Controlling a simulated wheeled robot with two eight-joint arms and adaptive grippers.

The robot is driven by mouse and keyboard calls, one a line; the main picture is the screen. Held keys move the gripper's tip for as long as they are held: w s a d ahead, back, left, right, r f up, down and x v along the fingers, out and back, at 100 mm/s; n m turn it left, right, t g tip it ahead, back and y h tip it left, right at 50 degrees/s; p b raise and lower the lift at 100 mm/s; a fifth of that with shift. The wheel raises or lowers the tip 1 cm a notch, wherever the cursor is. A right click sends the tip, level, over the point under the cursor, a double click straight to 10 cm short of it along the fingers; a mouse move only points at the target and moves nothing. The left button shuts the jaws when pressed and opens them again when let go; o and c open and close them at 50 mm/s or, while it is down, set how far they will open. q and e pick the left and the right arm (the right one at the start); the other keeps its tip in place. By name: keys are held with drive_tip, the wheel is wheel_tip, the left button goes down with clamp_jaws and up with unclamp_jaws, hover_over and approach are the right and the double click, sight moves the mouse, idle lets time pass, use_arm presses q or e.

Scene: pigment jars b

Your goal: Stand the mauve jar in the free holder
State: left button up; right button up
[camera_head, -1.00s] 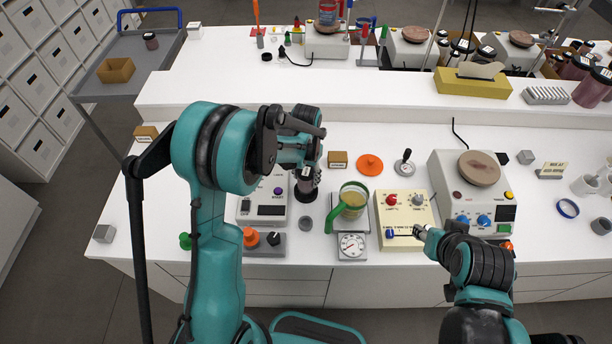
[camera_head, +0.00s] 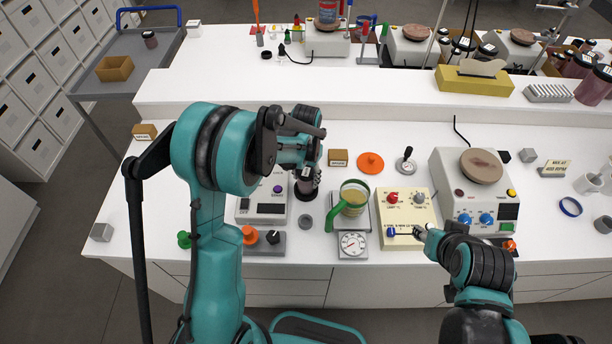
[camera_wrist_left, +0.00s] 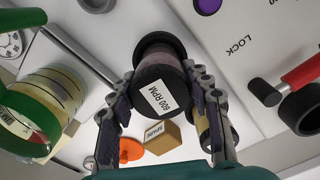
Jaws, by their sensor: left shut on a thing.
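The mauve jar (camera_wrist_left: 168,56) has a dark lid (camera_wrist_left: 158,85) with a white "600 RPM" label facing the left wrist camera. My left gripper (camera_wrist_left: 160,92) is shut on it, one finger on each side. In the head view my left gripper (camera_head: 306,172) is above a round black holder (camera_head: 306,195), with the jar (camera_head: 304,186) low between the fingers, right at the holder. I cannot tell whether the jar's base rests fully in it. My right gripper (camera_head: 422,232) is at the front of a cream control box (camera_head: 406,218); its fingers are too small to judge.
A cardboard block (camera_head: 338,158) and orange disc (camera_head: 370,163) lie behind.

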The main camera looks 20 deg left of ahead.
use_arm(q)
drive_tip(key=shift+f+b, duration=0.8)
drive_tip(key=shift+f, duration=0.1)
drive_tip(key=o, duration=1.7)
drive_tip(key=shift+r, duration=0.1)
drive_tip(key=shift+c, duration=0.2)
wheel_tip(320, 180, up, 12)
